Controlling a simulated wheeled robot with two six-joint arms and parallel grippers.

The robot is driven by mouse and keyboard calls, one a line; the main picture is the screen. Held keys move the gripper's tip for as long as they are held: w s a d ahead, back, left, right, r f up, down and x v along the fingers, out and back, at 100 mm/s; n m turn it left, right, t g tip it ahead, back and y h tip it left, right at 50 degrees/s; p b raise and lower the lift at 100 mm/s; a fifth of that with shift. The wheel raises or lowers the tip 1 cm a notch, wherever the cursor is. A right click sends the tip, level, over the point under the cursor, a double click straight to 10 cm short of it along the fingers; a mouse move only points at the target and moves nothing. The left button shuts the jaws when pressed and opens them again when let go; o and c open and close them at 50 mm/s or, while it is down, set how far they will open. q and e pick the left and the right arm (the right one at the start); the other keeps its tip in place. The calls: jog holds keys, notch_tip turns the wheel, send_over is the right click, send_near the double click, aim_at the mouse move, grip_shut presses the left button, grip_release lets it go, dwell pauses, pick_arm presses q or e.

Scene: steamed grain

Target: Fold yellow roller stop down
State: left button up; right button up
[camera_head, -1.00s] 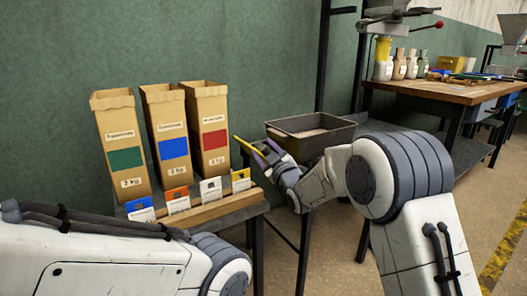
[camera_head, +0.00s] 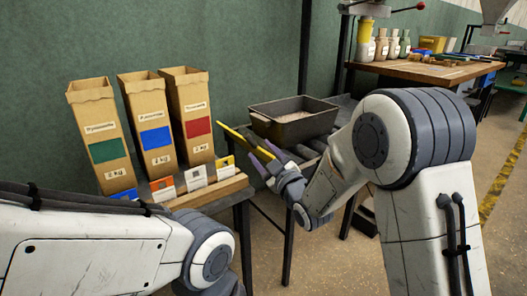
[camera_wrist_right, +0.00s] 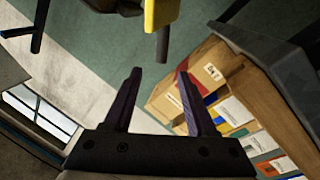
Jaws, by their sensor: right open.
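The yellow roller stop (camera_head: 233,136) is a thin slanting bar at the left end of the roller table, in front of the dark tray. In the right wrist view its yellow part (camera_wrist_right: 160,12) shows at the top edge, with a dark post below it. My right gripper (camera_head: 262,162) is open just right of the stop. In the wrist view nothing lies between its fingers (camera_wrist_right: 160,90), and the yellow part is beyond the fingertips. Contact cannot be told from the head view. My left arm enters at lower left; its gripper is out of view.
A dark tray (camera_head: 292,128) of grain sits on the roller table behind my right gripper. Three paper bags (camera_head: 150,128) with green, blue and red labels stand left, behind small cards on a wooden strip (camera_head: 210,193). A wooden workbench (camera_head: 430,72) with bottles is at back right.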

jog(key=shift+s+d, duration=0.2)
jog(key=shift+s, duration=0.1)
